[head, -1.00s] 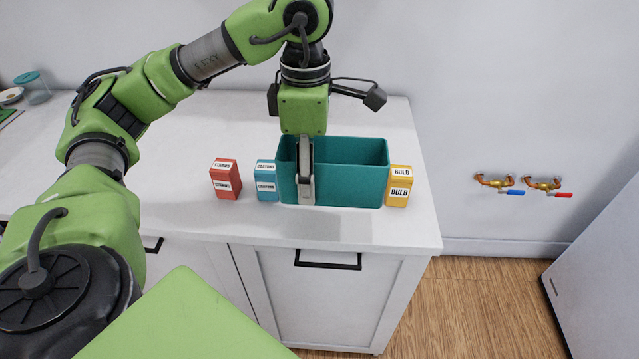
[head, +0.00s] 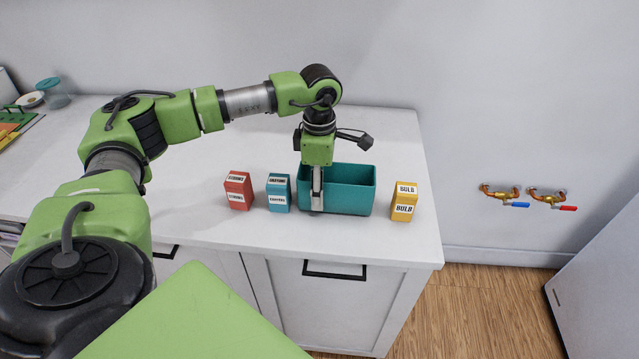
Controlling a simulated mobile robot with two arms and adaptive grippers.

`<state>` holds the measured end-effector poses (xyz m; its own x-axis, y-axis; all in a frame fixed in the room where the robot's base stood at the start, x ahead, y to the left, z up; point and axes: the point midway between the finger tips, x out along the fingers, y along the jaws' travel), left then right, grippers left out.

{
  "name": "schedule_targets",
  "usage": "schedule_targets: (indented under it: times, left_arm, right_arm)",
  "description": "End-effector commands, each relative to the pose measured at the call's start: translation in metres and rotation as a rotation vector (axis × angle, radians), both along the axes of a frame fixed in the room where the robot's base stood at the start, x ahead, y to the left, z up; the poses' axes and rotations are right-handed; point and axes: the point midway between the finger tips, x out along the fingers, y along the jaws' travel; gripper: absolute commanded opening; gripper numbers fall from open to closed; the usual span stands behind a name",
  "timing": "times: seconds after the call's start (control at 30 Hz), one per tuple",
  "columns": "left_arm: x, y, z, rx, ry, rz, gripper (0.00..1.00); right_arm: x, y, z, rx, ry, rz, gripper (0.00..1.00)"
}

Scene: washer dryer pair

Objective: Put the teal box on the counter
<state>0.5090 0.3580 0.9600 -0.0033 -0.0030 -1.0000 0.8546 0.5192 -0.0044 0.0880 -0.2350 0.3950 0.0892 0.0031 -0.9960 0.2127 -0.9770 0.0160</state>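The teal box (head: 349,200) is an open-topped bin, upright at the front right of the white counter (head: 240,232). It appears to rest on the counter top or be very close to it. My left gripper (head: 317,207) points down at the left part of the box's front wall. One finger shows outside that wall and the other is hidden by it, so the gripper looks shut on the wall. My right gripper is not in view.
A red box (head: 238,190) and a blue box (head: 278,193) stand left of the teal box. A yellow box (head: 404,202) stands to its right. Water taps (head: 525,196) are on the wall. The counter is clear behind the boxes.

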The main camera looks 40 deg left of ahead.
Motion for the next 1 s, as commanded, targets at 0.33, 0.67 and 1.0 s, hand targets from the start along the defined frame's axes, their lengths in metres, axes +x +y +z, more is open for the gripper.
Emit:
schedule_targets:
  times: [0.33,0.67,1.0]
  left_arm:
    - [0.0,-0.001,-0.005,-0.002,-0.001,0.0,0.25]
    - [0.0,-0.001,-0.007,-0.001,-0.001,0.0,0.66]
    - [0.001,0.0,0.006,0.0,-0.005,0.0,0.66]
  right_arm:
    - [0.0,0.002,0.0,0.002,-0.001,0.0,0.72]
    - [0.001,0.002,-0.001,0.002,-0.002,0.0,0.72]
    - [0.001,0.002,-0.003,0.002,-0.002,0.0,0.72]
